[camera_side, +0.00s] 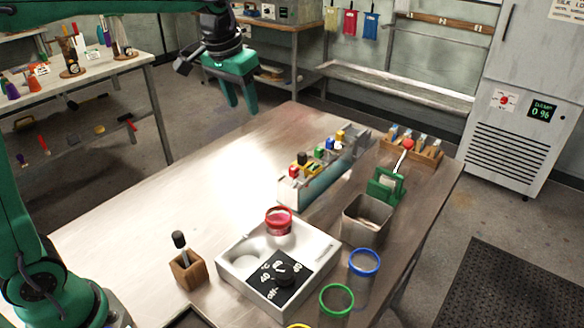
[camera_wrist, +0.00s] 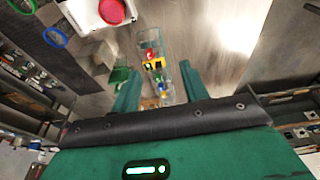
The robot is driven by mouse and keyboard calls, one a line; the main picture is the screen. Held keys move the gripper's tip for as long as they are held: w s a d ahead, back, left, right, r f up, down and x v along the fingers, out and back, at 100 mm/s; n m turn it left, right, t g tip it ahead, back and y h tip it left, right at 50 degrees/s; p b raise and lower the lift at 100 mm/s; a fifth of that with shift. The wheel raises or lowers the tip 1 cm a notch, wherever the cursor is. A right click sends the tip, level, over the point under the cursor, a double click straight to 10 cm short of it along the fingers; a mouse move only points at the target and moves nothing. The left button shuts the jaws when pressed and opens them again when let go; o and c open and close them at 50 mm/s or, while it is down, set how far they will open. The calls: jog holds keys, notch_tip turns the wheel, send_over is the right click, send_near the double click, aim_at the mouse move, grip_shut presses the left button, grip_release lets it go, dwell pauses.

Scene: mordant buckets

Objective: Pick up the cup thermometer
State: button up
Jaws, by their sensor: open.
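A black-topped stick (camera_side: 179,240) stands upright in a small wooden block (camera_side: 188,270) on the table, left of the white dial unit; it looks like the cup thermometer, though its lower part is hidden in the block. I cannot make it out in the wrist view. My gripper (camera_side: 241,106) is open and empty, raised above the far left edge of the table, well away from the block. In the wrist view my gripper (camera_wrist: 158,68) shows its two green fingers spread apart, with the table far below.
Blue-rimmed (camera_side: 364,264) and green-rimmed (camera_side: 337,300) jars, a grey bin (camera_side: 367,222), a clear rack (camera_side: 318,188) of coloured caps and a green stand (camera_side: 385,187) are nearby. The left tabletop is clear.

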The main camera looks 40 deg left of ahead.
jog(key=w+d+f+g, duration=0.1)
jog(key=w+f, duration=0.4)
jog(key=w, duration=0.5)
jog(key=g, duration=0.1)
send_over(302, 154)
jog(key=f, duration=0.7)
jog(key=shift+s+a+f, duration=0.1)
jog(key=shift+a+f, duration=0.1)
jog(key=shift+a, duration=0.05)
jog(key=shift+w+f+g, duration=0.3)
jog(key=shift+f, duration=0.2)
jog(key=shift+f, duration=0.1)
jog(key=shift+s+d+f, duration=0.1)
jog(key=shift+f, duration=1.8)
jog(key=shift+d+f, duration=0.1)
jog(key=shift+f, duration=1.8)
grip_shut()
